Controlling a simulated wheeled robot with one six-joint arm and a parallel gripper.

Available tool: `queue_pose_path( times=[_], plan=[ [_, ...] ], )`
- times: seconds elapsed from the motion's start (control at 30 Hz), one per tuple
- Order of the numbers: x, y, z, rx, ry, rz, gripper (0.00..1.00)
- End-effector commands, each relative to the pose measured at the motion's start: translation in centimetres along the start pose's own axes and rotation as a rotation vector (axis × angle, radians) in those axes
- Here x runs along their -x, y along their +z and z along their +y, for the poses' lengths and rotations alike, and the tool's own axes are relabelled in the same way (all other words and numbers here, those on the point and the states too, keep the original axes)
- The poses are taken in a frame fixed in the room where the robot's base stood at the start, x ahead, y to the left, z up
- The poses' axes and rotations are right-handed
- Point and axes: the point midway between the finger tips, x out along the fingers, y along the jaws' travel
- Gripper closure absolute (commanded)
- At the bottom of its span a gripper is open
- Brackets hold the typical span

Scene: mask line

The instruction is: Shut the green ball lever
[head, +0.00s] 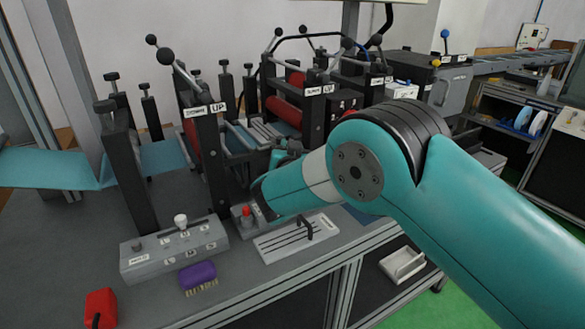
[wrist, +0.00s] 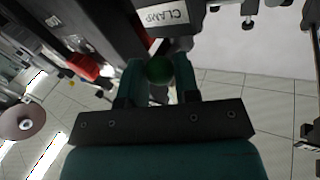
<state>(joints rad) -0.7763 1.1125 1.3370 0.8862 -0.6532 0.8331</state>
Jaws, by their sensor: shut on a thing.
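The green ball of the lever (wrist: 159,70) is in the upper middle of the wrist view, between the two teal fingers of my gripper (wrist: 159,73). The fingers are shut on the ball, one on each side. The lever's rod is not clear behind the ball. In the head view, my arm hides the green ball and most of my gripper.
Dark roller frames with red rollers (head: 283,108) and black ball levers (head: 166,56) stand behind my arm. On the bench front are a grey control box (head: 150,262), a white slotted plate (head: 275,244), a purple brush (head: 198,275) and a red block (head: 101,305).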

Motion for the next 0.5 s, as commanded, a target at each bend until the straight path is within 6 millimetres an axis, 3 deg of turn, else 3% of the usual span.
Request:
queue_pose_path(
  times=[0.03,0.5],
  plan=[
    [0.0,0.65,-0.05,-0.003,0.019,0.009,0.94],
    [0.19,0.06,-0.52,0.0,0.119,0.025,0.94]
  ],
)
